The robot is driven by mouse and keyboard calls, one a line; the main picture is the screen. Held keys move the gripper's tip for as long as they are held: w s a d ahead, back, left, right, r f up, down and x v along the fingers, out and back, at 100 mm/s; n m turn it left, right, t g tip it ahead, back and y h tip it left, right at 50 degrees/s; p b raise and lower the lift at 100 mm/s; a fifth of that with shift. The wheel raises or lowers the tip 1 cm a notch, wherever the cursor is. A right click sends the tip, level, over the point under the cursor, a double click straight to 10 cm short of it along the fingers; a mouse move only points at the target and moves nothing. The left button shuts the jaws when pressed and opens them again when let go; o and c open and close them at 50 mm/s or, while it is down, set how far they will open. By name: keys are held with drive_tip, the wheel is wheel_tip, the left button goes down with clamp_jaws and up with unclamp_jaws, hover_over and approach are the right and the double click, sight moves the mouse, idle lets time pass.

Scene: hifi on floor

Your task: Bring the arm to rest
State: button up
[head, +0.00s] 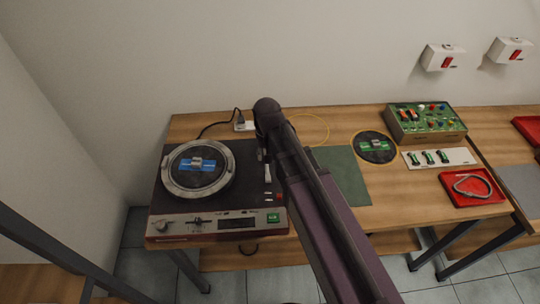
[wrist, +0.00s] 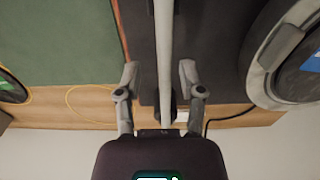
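The turntable (head: 160,214) stands on the wooden bench at the left, a dark record with a blue label on its platter (head: 171,185). Its pale tonearm (wrist: 165,40) runs straight down the wrist view, beside the platter (wrist: 262,85) and apart from it. In the head view a pale part of it (head: 267,172) shows right of the platter; my arm hides the rest. My gripper (wrist: 159,70) is open, one finger on each side of the tonearm, with gaps on both sides. Whether the tonearm sits in its rest is hidden.
A green mat (head: 343,175), another record (head: 375,147), a green control box (head: 425,120), a white strip with switches (head: 438,157) and a red tray (head: 472,187) lie to the right. A yellow cable loop (head: 312,130) lies behind. The wall (head: 250,50) is close behind the bench.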

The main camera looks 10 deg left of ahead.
drive_tip(key=shift+s, duration=0.1)
drive_tip(key=shift+s+r, duration=0.1)
drive_tip(key=shift+r, duration=0.05)
idle(0.3)
